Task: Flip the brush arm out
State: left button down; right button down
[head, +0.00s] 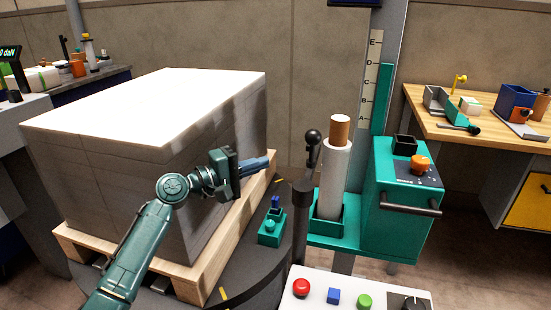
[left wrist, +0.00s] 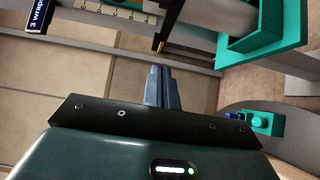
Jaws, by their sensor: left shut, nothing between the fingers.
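A dark upright lever with a black ball knob (head: 312,137), which looks like the brush arm, stands just left of the white film roll (head: 335,180). A dark post (head: 300,215) with a round cap stands below it. In the left wrist view a dark bar (left wrist: 170,22) with a brownish strip crosses the top; I cannot tell for sure that it is the same arm. My left gripper (head: 264,162) is shut and empty, beside the wrapped stack and left of the knob, apart from it. Its fingers also show in the left wrist view (left wrist: 154,72). My right gripper is out of view.
The paper stack (head: 150,110) sits on a wooden pallet (head: 245,220) on a dark turntable (head: 265,290). A small teal block with a knob (head: 271,228) is near its edge. The teal machine (head: 400,200) stands right; a button panel (head: 350,292) is in front.

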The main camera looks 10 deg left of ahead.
pick_arm(q)
jog(key=v, duration=0.4)
jog(key=shift+w+a, duration=0.1)
jog(key=shift+w, duration=0.05)
dwell(0.4)
